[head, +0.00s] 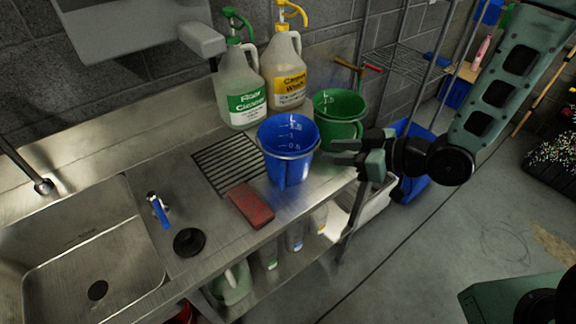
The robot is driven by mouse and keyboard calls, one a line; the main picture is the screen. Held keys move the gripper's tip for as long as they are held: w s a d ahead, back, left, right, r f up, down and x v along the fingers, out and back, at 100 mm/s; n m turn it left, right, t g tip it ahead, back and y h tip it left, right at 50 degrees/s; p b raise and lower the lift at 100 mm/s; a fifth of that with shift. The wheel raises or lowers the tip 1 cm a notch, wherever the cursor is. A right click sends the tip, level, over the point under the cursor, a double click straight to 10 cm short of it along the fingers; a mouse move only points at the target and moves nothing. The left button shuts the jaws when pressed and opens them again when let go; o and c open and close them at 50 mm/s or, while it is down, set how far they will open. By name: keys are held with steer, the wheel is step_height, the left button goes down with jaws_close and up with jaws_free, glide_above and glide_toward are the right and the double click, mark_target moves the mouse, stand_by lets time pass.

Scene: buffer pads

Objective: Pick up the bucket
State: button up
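A blue bucket (287,160) stands upright on the steel counter, near its front right part, with white measuring marks inside. A green bucket (340,120) stands just behind it to the right. My gripper (338,153) is at the right of the blue bucket, pointing left, with its fingers close to the bucket's rim. The fingers look parted, with a gap between them and nothing visible held. Whether a finger touches the blue bucket cannot be told. The lower part of the green bucket is partly hidden by the blue bucket and my gripper.
Floor cleaner (240,85) and a yellow-topped jug (285,72) stand behind the buckets. A red sponge (250,206), a black stopper (188,242) and a blue-handled tool (158,209) lie left and in front. The sink (95,235) is at left. A wire rack (400,58) stands behind.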

steer(key=f+b, duration=0.1)
steer(key=b, duration=0.5)
glide_toward(277, 150)
steer(key=x, duration=0.3)
steer(key=b+x, duration=0.1)
steer(key=x, duration=0.5)
steer(key=shift+w+a, duration=0.1)
steer(key=shift+c, duration=0.3)
jaws_close()
stand_by(0.7)
